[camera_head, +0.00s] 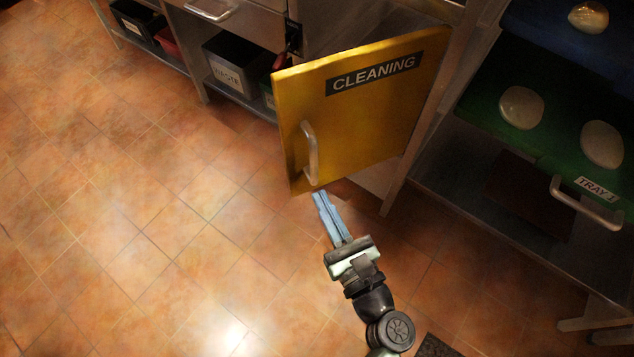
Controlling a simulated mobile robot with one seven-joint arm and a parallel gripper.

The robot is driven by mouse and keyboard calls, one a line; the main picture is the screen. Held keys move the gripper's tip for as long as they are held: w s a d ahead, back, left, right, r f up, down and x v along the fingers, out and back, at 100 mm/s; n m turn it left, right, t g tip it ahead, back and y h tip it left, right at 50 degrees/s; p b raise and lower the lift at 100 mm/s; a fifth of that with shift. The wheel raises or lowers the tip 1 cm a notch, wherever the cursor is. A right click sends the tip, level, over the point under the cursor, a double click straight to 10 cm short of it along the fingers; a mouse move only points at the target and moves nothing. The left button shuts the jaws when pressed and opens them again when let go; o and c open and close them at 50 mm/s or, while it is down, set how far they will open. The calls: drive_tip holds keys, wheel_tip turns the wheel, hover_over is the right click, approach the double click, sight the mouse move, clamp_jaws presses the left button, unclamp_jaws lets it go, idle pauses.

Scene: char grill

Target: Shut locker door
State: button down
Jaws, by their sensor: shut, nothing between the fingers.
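The yellow locker door (365,115) stands open, swung out over the floor. It bears a dark "CLEANING" label and has a pale vertical handle (310,153) near its free left edge. Its hinged side is at the right, along the metal locker frame (425,125). My gripper (320,196) is shut and empty, its blue fingers together, pointing up toward the door's bottom left corner. In the picture the fingertips lie just below the handle and the door's lower edge. I cannot tell whether they touch the door. The locker's inside is mostly hidden behind the door.
At the right a rack holds a green tray (490,120) with pale round pieces and a "TRAY 1" label; its handle (585,205) sticks out. At the upper left a shelf holds a grey "WASTE" bin (228,72) under a drawer. The tiled floor (130,230) at left is clear.

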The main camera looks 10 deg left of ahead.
sight(291, 140)
drive_tip(key=b+x, duration=0.1)
drive_tip(key=x, duration=1.1)
drive_tip(key=shift+a+f+b, duration=0.1)
drive_tip(key=shift+a+b, duration=0.05)
drive_tip(key=shift+b, duration=0.2)
drive_tip(key=shift+w, duration=0.1)
